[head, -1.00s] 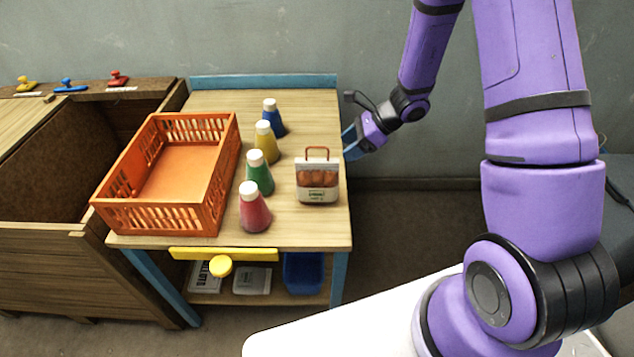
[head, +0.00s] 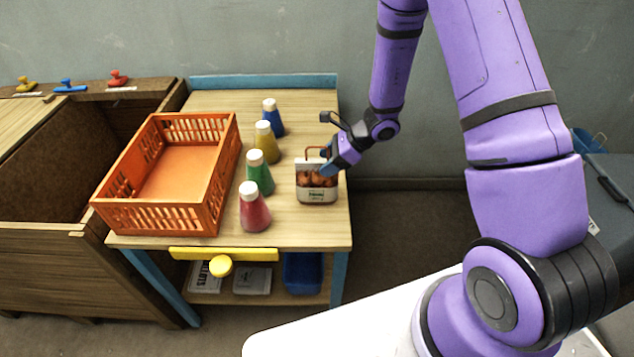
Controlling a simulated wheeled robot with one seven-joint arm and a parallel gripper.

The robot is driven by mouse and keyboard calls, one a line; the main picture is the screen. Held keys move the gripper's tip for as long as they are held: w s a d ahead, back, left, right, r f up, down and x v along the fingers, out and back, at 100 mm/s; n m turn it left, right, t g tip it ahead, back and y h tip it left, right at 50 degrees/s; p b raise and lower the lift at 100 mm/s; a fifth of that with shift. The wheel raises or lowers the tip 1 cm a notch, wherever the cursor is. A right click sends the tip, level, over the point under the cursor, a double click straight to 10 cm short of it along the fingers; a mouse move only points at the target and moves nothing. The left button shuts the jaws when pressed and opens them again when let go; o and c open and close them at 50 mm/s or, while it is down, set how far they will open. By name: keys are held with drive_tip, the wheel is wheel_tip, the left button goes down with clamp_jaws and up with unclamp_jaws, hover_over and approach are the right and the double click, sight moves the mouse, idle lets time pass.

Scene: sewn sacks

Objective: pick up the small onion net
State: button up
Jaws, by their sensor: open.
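The small onion net (head: 317,193) stands upright near the right edge of the wooden table. It has a brown handle on top, brown onions behind a clear front, and a white label band below. My gripper (head: 327,165) is open at the upper right of the net, at about the height of its top and handle. Its blue fingertips overlap the net's upper right part in the picture. I cannot tell whether they touch it.
Several bottles, red (head: 254,208), green (head: 259,174), yellow (head: 266,142) and blue (head: 273,117), stand in a row left of the net. An orange crate (head: 215,190), empty, sits further left. The table (head: 300,237) is clear in front of the net and behind it.

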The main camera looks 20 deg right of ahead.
drive_tip(key=c, duration=1.1)
clamp_jaws()
drive_tip(key=shift+s, duration=0.1)
